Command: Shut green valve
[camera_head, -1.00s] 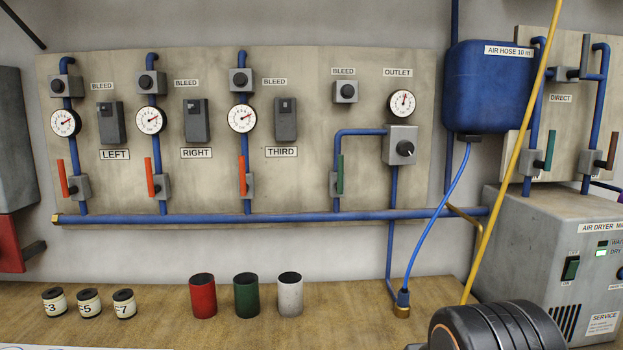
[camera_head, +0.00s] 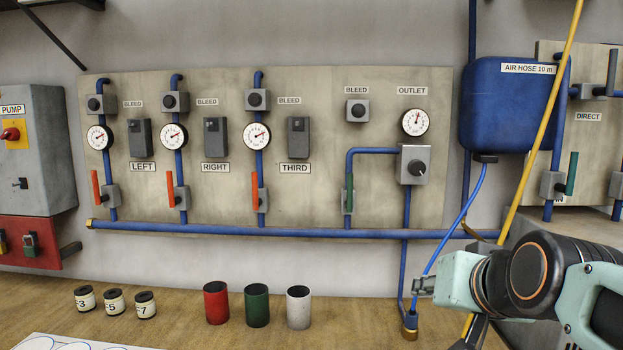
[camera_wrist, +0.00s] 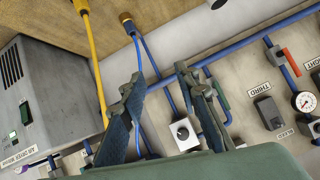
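A green-handled valve (camera_head: 349,194) sits on the wall panel's blue pipe, left of and below the outlet regulator (camera_head: 413,165); its handle is upright, along the pipe. A second green handle (camera_head: 571,173) is at the right, under the DIRECT label, also near upright. In the wrist view the panel's green handle (camera_wrist: 221,96) shows just beyond my right-hand finger, partly hidden. My gripper (camera_head: 424,286) is at the lower right in the head view, in front of the panel and clear of both valves. In the wrist view its two fingers (camera_wrist: 166,92) are spread with nothing held between them.
A yellow hose (camera_head: 541,120) and a thin blue hose (camera_head: 462,215) hang near my arm. Red-handled valves (camera_head: 254,193) line the panel's left. Red, green and white cups (camera_head: 299,308) and labelled small cans (camera_head: 146,304) stand on the bench. A grey dryer (camera_wrist: 45,95) is at the right.

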